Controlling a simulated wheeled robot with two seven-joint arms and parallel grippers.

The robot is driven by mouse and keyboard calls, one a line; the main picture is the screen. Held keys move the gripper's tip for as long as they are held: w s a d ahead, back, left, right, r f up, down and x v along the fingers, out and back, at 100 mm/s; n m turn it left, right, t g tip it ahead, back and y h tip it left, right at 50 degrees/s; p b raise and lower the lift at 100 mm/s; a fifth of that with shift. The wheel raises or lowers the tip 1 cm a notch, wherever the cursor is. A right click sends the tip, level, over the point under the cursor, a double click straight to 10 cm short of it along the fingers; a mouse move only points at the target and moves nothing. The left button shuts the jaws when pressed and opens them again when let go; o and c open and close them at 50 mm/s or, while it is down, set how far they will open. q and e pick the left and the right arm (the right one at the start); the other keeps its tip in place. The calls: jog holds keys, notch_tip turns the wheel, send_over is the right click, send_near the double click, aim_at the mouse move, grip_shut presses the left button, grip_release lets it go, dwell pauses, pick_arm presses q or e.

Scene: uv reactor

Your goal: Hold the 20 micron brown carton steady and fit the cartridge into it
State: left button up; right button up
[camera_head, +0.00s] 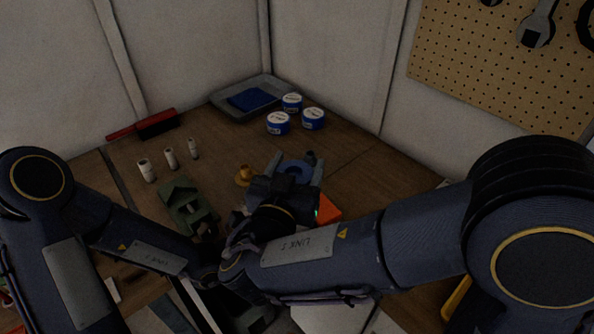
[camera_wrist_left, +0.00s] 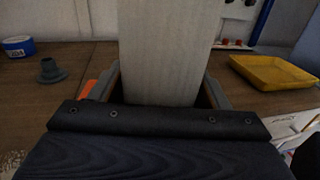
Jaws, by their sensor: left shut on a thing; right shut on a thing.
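In the left wrist view a tall, pale grey-beige piece (camera_wrist_left: 167,50) stands up between the fingers of my left gripper (camera_wrist_left: 160,98). The gripper is shut on it. Its top is out of frame, and I cannot tell whether it is the carton or the cartridge. My right gripper (camera_head: 296,178) is over the middle of the bench, pointing away. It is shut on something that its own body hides. No brown carton can be made out in the head view.
Several small items lie around: white cylinders (camera_head: 170,158), a green stand (camera_head: 186,204), a brass fitting (camera_head: 244,175), a blue ring (camera_head: 296,167) and an orange piece (camera_head: 328,208). Blue-and-white tubs (camera_head: 278,124) and a grey tray (camera_head: 226,108) stand behind. A yellow tray (camera_wrist_left: 272,72) shows in the wrist view.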

jog(key=shift+r, duration=5.25)
jog(key=shift+f, duration=4.75)
